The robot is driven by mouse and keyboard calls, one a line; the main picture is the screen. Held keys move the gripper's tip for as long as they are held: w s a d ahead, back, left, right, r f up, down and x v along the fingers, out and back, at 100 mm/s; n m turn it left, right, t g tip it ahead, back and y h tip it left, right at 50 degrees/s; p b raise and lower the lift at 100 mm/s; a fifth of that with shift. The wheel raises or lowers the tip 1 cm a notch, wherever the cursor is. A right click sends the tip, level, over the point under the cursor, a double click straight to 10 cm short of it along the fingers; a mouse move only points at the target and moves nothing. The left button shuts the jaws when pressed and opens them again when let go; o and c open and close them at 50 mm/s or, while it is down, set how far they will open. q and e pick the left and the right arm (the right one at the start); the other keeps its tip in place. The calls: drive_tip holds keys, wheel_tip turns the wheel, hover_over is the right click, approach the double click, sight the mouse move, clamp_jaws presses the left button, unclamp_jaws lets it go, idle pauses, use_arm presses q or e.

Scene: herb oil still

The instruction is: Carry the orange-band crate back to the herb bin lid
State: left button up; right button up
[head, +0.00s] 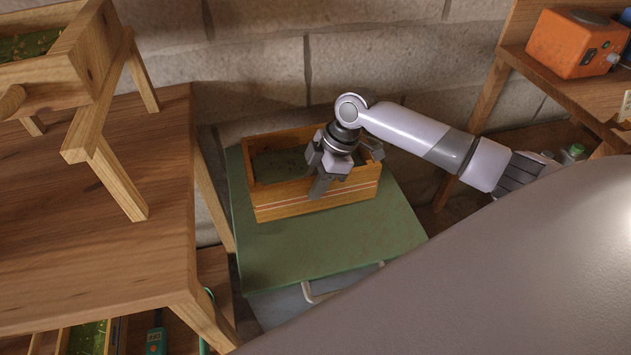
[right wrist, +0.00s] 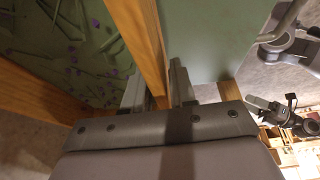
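The crate (head: 312,196) is a wooden box with a thin pale stripe along its front wall; I cannot make out an orange colour on it. It stands upright over the green herb bin lid (head: 330,245), seemingly resting on it. Green stalks with purple flowers (right wrist: 75,60) lie inside. My right gripper (head: 322,182) reaches down over the crate's near wall. In the right wrist view its fingers (right wrist: 158,92) are close on both sides of that wall, shut on it. The inner finger is hidden in the head view. A small dark jointed part (right wrist: 285,115) may be my left gripper.
A wooden table (head: 100,230) with a legged wooden tray (head: 95,60) stands close on the left. A stone wall (head: 260,70) is behind the bin. A shelf with an orange box (head: 570,45) is at the right. The lid's front is bare.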

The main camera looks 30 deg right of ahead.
drive_tip(key=shift+o, duration=0.8)
drive_tip(key=shift+r, duration=0.1)
drive_tip(key=p+v, duration=0.2)
drive_tip(key=v, duration=1)
